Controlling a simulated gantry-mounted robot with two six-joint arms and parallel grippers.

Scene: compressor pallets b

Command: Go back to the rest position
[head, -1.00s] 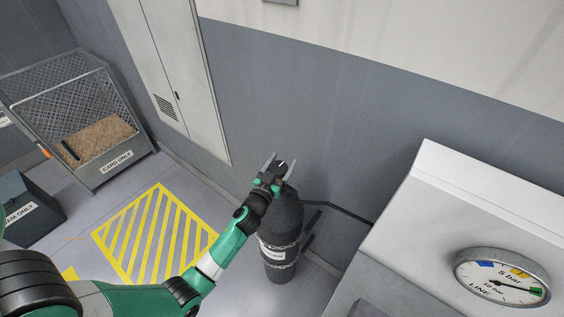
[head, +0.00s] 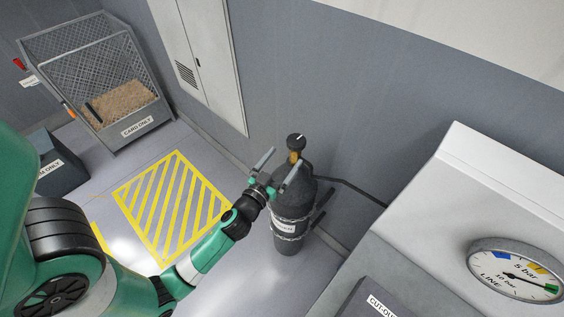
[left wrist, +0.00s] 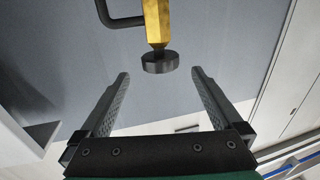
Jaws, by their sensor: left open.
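My left gripper (head: 277,172) is open in the head view, to the left of a dark gas cylinder's top and apart from its valve. The cylinder (head: 292,210) stands upright by the wall with a chain around it and a white label. Its brass valve (head: 295,157) carries a black knob (head: 296,141). In the left wrist view the black knob (left wrist: 160,62) and brass stem (left wrist: 157,22) show beyond the open fingers (left wrist: 160,105), with nothing between them. My right gripper is not in view.
A grey machine (head: 420,240) with a round pressure gauge (head: 515,270) stands at right. A dark hose (head: 350,190) runs from the cylinder towards it. A mesh cage (head: 95,75) of cardboard, a dark bin (head: 62,165) and a tall cabinet (head: 205,60) stand at left. The yellow hatched floor area (head: 172,208) is clear.

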